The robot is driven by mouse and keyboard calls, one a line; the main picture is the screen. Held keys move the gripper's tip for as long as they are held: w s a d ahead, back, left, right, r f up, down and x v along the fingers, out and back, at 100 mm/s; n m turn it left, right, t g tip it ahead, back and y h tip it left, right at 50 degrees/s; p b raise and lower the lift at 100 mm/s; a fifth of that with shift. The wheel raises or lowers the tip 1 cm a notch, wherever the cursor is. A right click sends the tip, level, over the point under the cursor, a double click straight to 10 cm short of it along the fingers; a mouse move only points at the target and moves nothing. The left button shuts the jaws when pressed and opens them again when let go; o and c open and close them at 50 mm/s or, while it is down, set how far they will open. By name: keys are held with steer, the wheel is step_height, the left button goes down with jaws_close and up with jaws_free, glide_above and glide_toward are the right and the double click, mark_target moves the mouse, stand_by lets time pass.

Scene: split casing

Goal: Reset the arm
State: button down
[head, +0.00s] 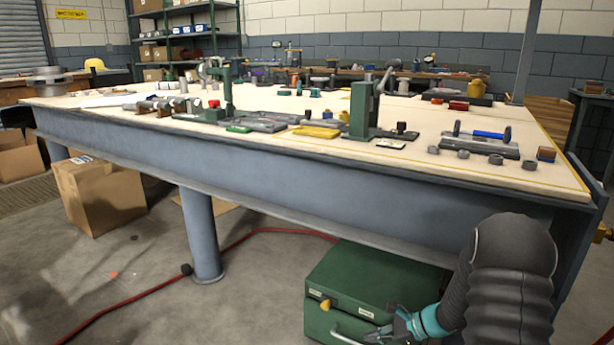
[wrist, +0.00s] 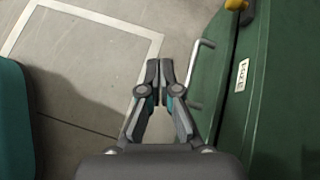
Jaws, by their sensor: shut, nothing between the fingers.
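My arm shows at the lower right of the head view, dark and ribbed. My gripper (head: 380,334) is low, in front of the green case (head: 375,275) on the floor under the bench. In the wrist view my gripper (wrist: 160,75) is shut, with its fingertips together and nothing between them. It is beside the metal handle (wrist: 203,75) of the green case (wrist: 285,90). I cannot tell from these views whether the fingers touch the handle.
A long workbench (head: 320,185) with tools and parts on top stands above the case. A bench leg (head: 202,235), a red hose (head: 130,297) and a cardboard box (head: 100,192) are to the left. The floor (head: 235,310) left of the case is mostly clear.

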steer(key=s+a+r+n+t+h+p, duration=0.1)
steer(key=s+r+n+h+p, duration=0.2)
steer(key=s+r+n, duration=0.6)
steer(key=s+a+r+n+t+h+p, duration=0.1)
steer(key=s+r+n+h+p, duration=0.3)
steer(key=s+r, duration=1.6)
step_height(320, 180, up, 7)
steer(key=n+h, duration=0.3)
steer(key=n, duration=0.3)
steer(key=shift+s+a+n, duration=0.25)
steer(key=shift+a+n, duration=0.05)
steer(key=shift+a, duration=0.05)
steer(key=shift+f, duration=0.1)
